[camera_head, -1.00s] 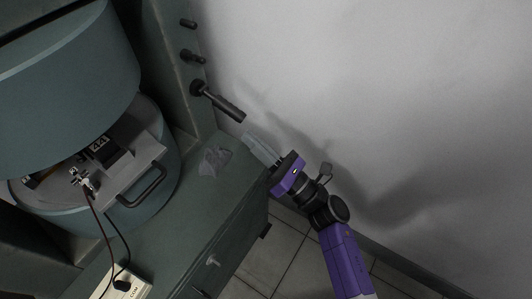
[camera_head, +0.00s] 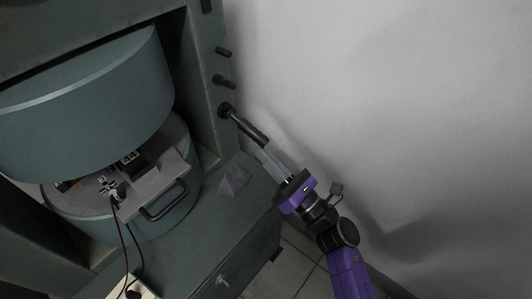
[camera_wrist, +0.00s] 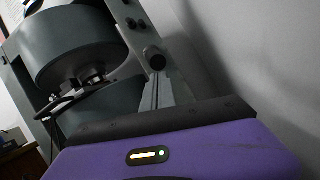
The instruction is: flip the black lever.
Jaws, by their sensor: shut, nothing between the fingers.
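The black lever (camera_head: 246,126) sticks out from the side of the grey-green frame, its handle slanting down to the right in the head view. Its round black end also shows in the wrist view (camera_wrist: 157,63). My gripper (camera_head: 262,154) is shut and empty, with its pale fingers pointing at the lever's free end. The fingertips are at or very near the handle's tip in the head view; I cannot tell whether they touch. In the wrist view the fingers (camera_wrist: 157,88) reach up to just below the lever's end.
Two short black knobs (camera_head: 224,81) sit above the lever on the frame. A large round magnet (camera_head: 95,100) with a tray and handle (camera_head: 165,203) stands left. A crumpled clear item (camera_head: 234,181) lies on the green bench (camera_head: 205,235). A white wall is close on the right.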

